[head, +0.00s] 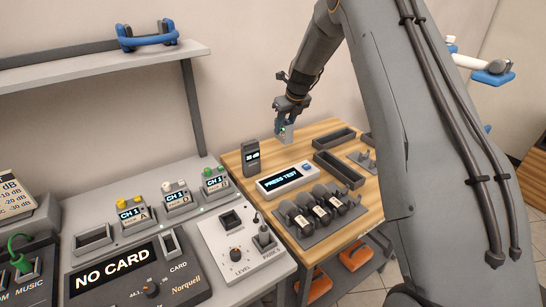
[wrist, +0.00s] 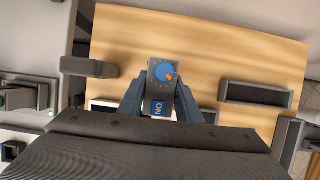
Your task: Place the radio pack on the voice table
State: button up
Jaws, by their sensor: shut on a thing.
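I cannot tell whether the pack touches the wood.
A "PRESS TEST" display (head: 287,180), dark open trays (head: 338,168) and a rack of microphones (head: 318,210) fill the front and right. A grey console (head: 140,255) stands left. Bare wood surrounds the pack.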

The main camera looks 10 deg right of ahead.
jog(key=shift+w+f+b, duration=0.45)
jog(key=shift+w+f, duration=0.2)
jog(key=shift+f, duration=0.1)
jog(key=shift+w+a+f, duration=0.1)
jog(key=shift+f, duration=0.2)
jog(key=shift+f+p, duration=1.45)
jog(key=shift+f, duration=3.25)
jog(key=shift+f, duration=0.2)
jog(key=o, duration=1.2)
jog(key=shift+r, duration=0.1)
